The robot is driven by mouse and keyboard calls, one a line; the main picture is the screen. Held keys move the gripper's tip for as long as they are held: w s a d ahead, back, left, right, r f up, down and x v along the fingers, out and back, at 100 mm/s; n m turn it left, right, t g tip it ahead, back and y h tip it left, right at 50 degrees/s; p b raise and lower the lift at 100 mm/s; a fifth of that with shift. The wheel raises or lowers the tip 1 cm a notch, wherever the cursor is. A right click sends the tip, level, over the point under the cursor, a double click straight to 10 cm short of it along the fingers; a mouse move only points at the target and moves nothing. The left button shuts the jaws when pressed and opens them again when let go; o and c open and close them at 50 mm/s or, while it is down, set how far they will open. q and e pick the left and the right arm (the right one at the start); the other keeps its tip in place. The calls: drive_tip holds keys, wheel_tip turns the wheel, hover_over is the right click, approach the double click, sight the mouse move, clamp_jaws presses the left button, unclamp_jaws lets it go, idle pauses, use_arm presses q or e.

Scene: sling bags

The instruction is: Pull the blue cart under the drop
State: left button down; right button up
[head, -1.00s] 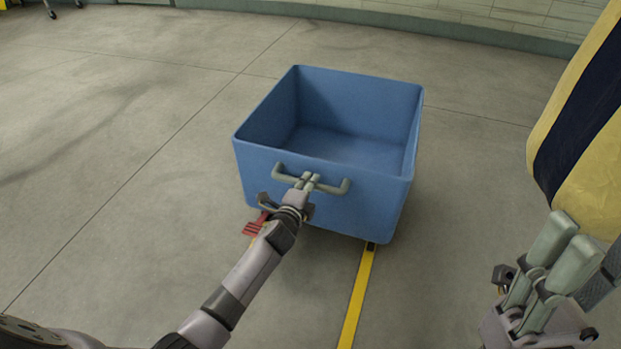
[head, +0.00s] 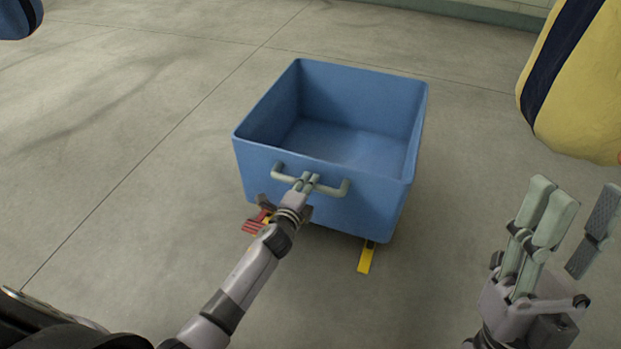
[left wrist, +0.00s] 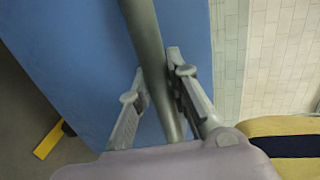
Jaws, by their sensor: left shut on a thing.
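The blue cart (head: 325,196) is an open, empty bin in the middle of the head view, with a pale grey-green bar handle on its near wall. My left gripper (head: 306,181) is shut on the middle of that handle. The left wrist view shows the handle bar (left wrist: 150,60) between the two fingers of the left gripper (left wrist: 160,90), with the cart's blue wall (left wrist: 75,60) behind. My right gripper (head: 572,222) is open and empty at the lower right, apart from the cart. The cart's wheels are hidden. No clearly marked drop spot shows.
A yellow and navy bag (head: 585,90) hangs at the upper right, above my right gripper. Part of a blue thing (head: 18,18) shows at the top left. A red piece (head: 257,221) and a short yellow strip (head: 367,256) show by the cart's underside. The floor left of the cart is clear.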

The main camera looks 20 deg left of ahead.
use_arm(q)
drive_tip(key=shift+s, duration=0.4)
drive_tip(key=c, duration=1.5)
unclamp_jaws()
drive_tip(key=v, duration=1.2)
drive_tip(key=shift+f, duration=0.1)
